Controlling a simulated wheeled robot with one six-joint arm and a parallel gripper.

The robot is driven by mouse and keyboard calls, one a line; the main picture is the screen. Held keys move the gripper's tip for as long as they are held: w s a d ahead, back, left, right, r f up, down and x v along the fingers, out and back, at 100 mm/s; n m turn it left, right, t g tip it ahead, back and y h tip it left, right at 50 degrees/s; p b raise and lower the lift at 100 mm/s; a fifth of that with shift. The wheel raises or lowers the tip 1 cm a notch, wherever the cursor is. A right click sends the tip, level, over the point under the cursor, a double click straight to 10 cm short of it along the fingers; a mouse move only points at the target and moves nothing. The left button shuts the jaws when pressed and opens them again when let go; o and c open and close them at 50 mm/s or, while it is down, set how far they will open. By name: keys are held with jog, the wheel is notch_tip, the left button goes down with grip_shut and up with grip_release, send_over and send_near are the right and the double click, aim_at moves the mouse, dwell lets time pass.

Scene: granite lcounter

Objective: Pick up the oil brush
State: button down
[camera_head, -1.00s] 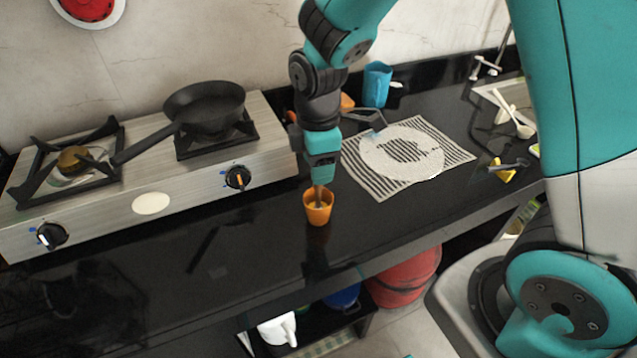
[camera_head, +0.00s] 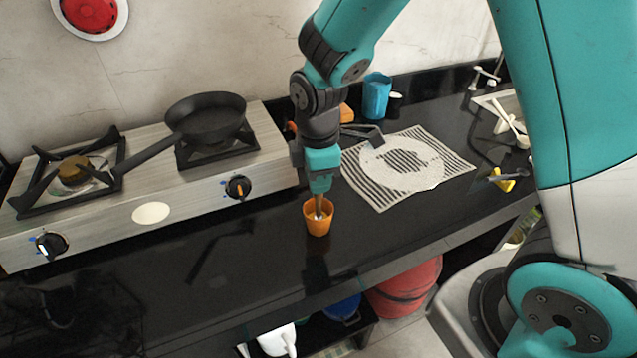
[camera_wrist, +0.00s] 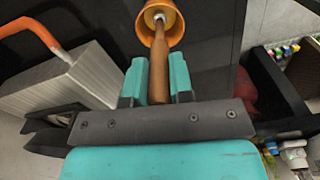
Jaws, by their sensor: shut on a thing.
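The oil brush (camera_wrist: 159,62) has a brown wooden handle, held upright between the fingers of my gripper (camera_wrist: 158,85) in the wrist view. Its lower end is inside an orange cup (camera_wrist: 146,32), with a pale part showing at the cup's mouth. In the head view my gripper (camera_head: 320,190) is above the orange cup (camera_head: 318,221), shut on the brush handle, with a short piece of handle (camera_head: 319,203) visible below the fingers. The cup is upright on the black counter near its front edge. The brush's tip is hidden in the cup.
A steel stove (camera_head: 148,213) with a black pan (camera_head: 205,118) is at left. A striped mat with a pale round piece (camera_head: 415,177) lies right of the cup. A blue cup (camera_head: 376,96) stands behind. The black counter (camera_head: 270,260) left of the orange cup is clear.

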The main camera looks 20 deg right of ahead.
notch_tip(320, 180, up, 20)
jog(key=b, duration=0.1)
jog(key=shift+f, duration=0.2)
jog(key=c, duration=1.7)
grip_release()
grip_shut()
jog(key=shift+f, duration=0.1)
notch_tip(320, 180, down, 12)
jog(key=p, duration=0.3)
jog(key=shift+f, duration=0.2)
jog(key=shift+r+p, duration=0.1)
jog(key=shift+p, duration=0.3)
